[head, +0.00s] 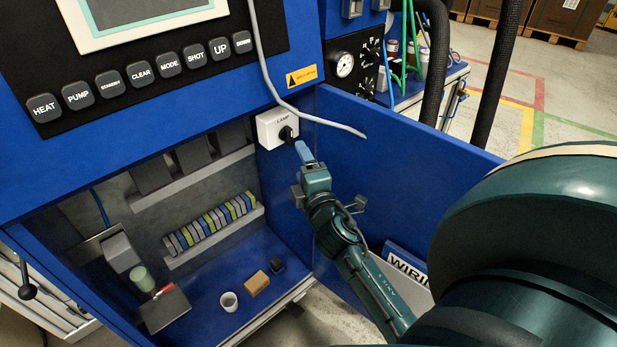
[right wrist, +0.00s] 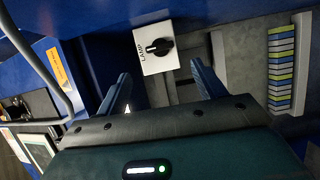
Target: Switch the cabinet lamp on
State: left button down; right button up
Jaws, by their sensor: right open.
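The cabinet lamp switch is a white box marked LAMP (head: 266,127) with a black rotary knob (head: 286,133). It sits at the upper right inside the open blue cabinet. The switch box also shows in the right wrist view (right wrist: 146,60), with its black knob (right wrist: 158,47) ahead of the fingers. My right gripper (head: 304,150) points up at the knob from below right. In the right wrist view its two blue fingers (right wrist: 164,82) are spread, with nothing between them. The fingertips look close to the knob but apart from it. My left gripper is in neither view.
The blue cabinet door (head: 400,145) stands open to the right, near my right arm. A row of coloured terminal blocks (head: 215,221) lies left of the switch. A grey cable hangs beside the switch.

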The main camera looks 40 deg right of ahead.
jog(key=shift+v, duration=2.15)
